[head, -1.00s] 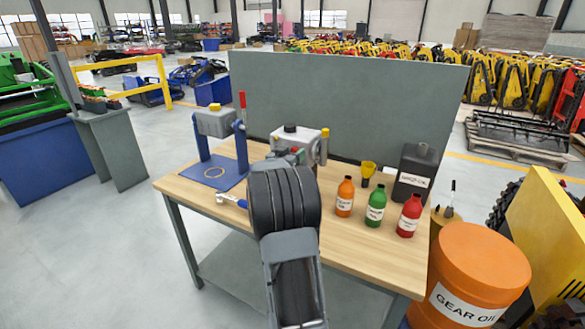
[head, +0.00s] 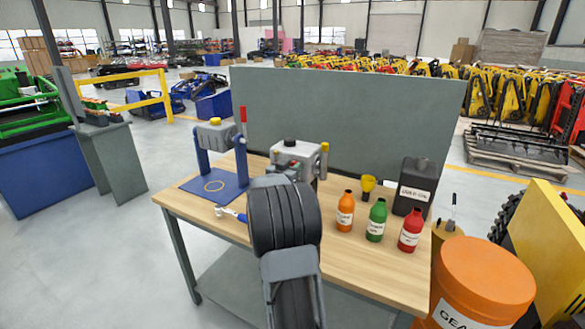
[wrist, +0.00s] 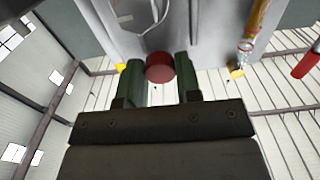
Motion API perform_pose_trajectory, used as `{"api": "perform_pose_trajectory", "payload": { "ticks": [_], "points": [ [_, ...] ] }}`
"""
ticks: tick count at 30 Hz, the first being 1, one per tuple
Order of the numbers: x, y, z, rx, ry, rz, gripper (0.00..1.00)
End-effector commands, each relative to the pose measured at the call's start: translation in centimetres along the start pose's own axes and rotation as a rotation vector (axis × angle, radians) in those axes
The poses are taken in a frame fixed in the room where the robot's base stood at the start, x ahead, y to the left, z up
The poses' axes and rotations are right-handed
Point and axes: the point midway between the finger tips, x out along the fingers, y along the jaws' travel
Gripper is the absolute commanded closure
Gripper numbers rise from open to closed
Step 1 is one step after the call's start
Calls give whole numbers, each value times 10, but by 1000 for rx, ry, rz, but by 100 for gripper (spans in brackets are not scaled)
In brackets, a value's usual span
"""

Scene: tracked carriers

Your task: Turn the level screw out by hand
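A grey gear housing (head: 297,152) with a black cap stands on the workbench. The wrist view shows the housing's pale underside or face (wrist: 205,35) close up, with a round dark-red screw head (wrist: 159,67), which I take as the level screw. In the head view my arm hides the screw and most of the gripper (head: 284,174).
A blue stand (head: 205,160) with a grey box is left of the housing. Orange (head: 345,212), green (head: 376,220) and red (head: 410,230) bottles, a yellow funnel (head: 368,184) and a dark canister (head: 414,185) stand right. An orange drum (head: 485,280) is beside the bench. A grey panel (head: 345,115) rises behind.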

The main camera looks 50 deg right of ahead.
Motion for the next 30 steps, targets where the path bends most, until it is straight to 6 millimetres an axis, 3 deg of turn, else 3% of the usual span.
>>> {"api": "perform_pose_trajectory", "payload": {
  "ticks": [5,11,24,30],
  "points": [
    [0,0,0,0,0,0,86],
    [0,0,-6,-76,-4,0,86],
    [0,0,-8,-663,-4,-2,86],
    [0,0,-3,-830,0,-1,86]
  ]
}}
